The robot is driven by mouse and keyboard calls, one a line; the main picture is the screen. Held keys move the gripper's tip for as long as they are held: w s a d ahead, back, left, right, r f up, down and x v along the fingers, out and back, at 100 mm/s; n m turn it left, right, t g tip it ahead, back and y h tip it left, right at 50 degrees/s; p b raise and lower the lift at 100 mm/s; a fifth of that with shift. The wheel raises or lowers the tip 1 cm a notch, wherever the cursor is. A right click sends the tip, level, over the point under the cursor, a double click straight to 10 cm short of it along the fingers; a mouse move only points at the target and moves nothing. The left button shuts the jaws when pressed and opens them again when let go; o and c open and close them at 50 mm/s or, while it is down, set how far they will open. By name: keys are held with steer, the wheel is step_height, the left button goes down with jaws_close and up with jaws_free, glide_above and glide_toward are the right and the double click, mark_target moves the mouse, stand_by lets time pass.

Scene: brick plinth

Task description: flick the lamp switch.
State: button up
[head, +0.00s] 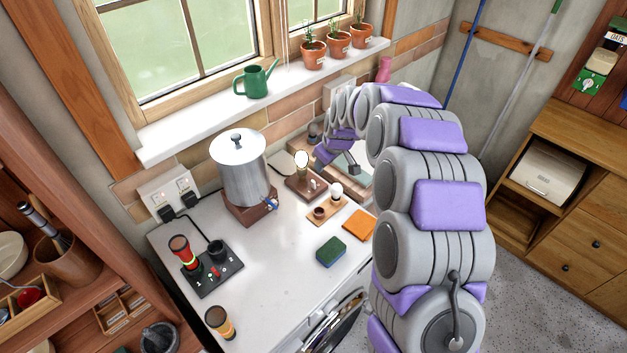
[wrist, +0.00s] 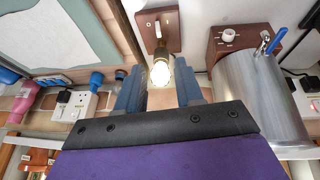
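The lamp is a brown wooden base (head: 305,186) with an upright bulb (head: 301,159) that looks bright. The base (wrist: 172,22) and glowing bulb (wrist: 160,72) also show in the wrist view. A small pale switch (head: 313,184) sits on the base's front part; in the wrist view the switch (wrist: 146,33) is small and its position is unclear. My gripper (head: 338,162) is just right of the lamp. In the wrist view, my gripper's (wrist: 159,90) two fingers are apart with nothing held, and the bulb shows between them. I cannot tell whether anything touches.
A metal urn (head: 240,172) on a brown stand is left of the lamp. A small wooden tray (head: 320,210) with a loose bulb, an orange cloth (head: 359,224) and a green sponge (head: 331,251) lie in front. The white counter between is clear.

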mark_target(314, 182)
steer(key=b+x, duration=0.2)
steer(key=x, duration=1.5)
steer(key=shift+w+f, duration=0.3)
jaws_close()
